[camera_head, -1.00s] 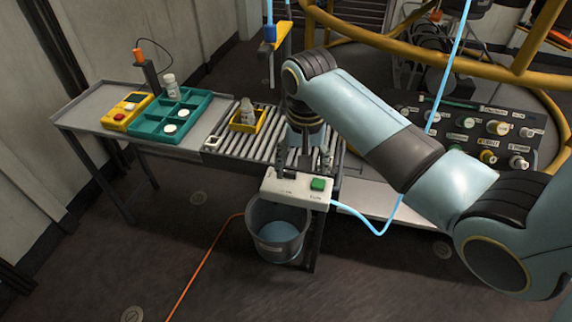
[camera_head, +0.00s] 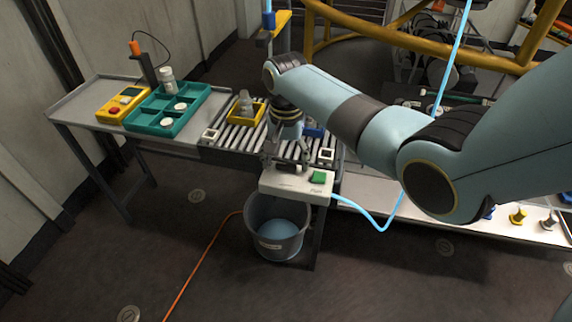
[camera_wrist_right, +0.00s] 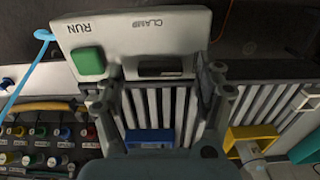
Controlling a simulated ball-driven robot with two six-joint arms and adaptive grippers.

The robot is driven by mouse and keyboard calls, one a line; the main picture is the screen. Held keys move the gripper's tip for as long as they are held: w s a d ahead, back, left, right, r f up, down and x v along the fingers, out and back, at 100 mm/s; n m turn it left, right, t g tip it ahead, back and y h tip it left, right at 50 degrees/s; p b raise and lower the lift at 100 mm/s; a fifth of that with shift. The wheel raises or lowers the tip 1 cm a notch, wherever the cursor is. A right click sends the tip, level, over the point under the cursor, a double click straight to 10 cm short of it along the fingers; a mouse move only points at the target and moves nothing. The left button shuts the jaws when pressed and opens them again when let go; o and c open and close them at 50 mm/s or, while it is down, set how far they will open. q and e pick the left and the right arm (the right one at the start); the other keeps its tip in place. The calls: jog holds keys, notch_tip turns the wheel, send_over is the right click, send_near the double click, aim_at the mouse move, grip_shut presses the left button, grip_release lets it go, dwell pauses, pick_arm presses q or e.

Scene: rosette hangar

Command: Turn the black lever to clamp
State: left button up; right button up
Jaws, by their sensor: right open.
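The white control box (camera_head: 290,186) stands at the near end of the roller conveyor, with a green button (camera_head: 318,177) on its right. In the right wrist view the box (camera_wrist_right: 190,32) bears the words RUN and CLAMP, and a dark piece that looks like the black lever (camera_wrist_right: 160,69) lies near the CLAMP label. My right gripper (camera_head: 287,164) is open at the box's back edge. In the wrist view its fingers (camera_wrist_right: 162,74) stand apart on either side of the dark piece; contact cannot be told. My left gripper is out of view.
A yellow bin (camera_head: 234,117) with a bottle and a blue bin (camera_head: 314,131) sit on the conveyor. A teal tray (camera_head: 150,127) lies on the left table. A bucket (camera_head: 277,250) stands below the box. A blue hose (camera_head: 385,222) runs from the box.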

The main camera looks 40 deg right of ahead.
jog(key=shift+f, duration=0.45)
jog(key=shift+c, duration=0.4)
jog(key=c, duration=1.1)
jog(key=shift+s+a+r+n+p, duration=0.1)
jog(key=shift+r+n+p, duration=0.05)
jog(key=shift+n+p, duration=0.7)
jog(key=shift+s+r+n+p, duration=0.1)
jog(key=shift+n+p, duration=0.7)
jog(key=shift+n, duration=0.05)
jog(key=n+p, duration=0.2)
jog(key=n, duration=0.2)
jog(key=shift+s+f, duration=0.1)
jog(key=n+p, duration=0.2)
jog(key=n, duration=0.3)
jog(key=shift+s, duration=0.2)
jog(key=n, duration=0.2)
jog(key=n+p, duration=0.1)
jog(key=n, duration=0.2)
jog(key=shift+s+f, duration=0.1)
jog(key=shift+s, duration=0.1)
jog(key=shift+n, duration=0.3)
